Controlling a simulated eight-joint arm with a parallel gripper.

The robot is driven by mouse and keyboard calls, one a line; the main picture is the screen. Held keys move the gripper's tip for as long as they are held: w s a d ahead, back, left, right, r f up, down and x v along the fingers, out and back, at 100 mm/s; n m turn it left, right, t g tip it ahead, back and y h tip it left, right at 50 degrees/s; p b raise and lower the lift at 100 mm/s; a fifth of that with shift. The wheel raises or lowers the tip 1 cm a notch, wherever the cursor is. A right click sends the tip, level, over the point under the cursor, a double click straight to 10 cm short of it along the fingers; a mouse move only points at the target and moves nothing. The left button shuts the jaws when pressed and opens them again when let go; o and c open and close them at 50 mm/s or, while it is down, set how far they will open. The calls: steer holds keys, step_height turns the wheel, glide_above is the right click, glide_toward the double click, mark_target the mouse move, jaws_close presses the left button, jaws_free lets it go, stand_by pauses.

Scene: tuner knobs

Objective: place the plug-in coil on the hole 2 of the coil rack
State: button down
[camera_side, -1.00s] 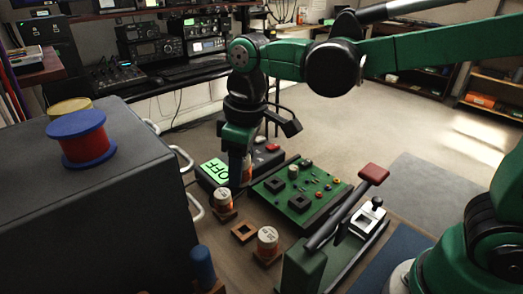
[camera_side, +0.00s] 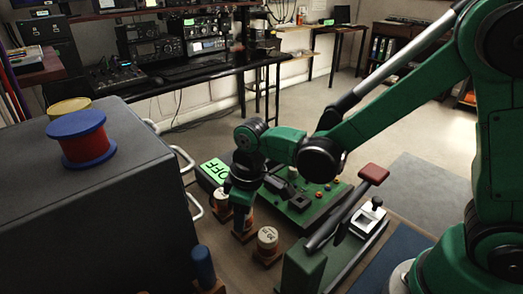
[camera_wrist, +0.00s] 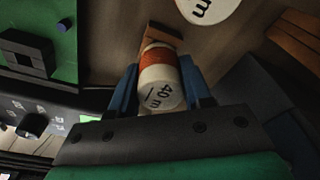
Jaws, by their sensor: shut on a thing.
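My gripper (camera_side: 241,222) is low over the middle wooden holder (camera_side: 244,237) of the coil rack. In the wrist view its blue fingers (camera_wrist: 160,92) are shut on the sides of the plug-in coil (camera_wrist: 163,75), white with an orange band and marked "40 m". A brown wooden block (camera_wrist: 161,33) shows right beyond the coil. The fingers hide most of the coil in the side view, so I cannot tell whether it is seated in the hole. Other coils stand in the holders on either side, one behind (camera_side: 220,197) and one in front (camera_side: 268,238).
A green circuit board (camera_side: 325,200) and a box with a green "OFF" display (camera_side: 214,171) lie behind. A lever press (camera_side: 305,258) stands at right. A blue cylinder (camera_side: 203,266) stands at front left. A dark cabinet (camera_side: 110,210) fills the left.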

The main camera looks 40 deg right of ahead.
steer(key=shift+f, duration=0.1)
steer(key=shift+f, duration=0.4)
steer(key=shift+c, duration=1.9)
jaws_free()
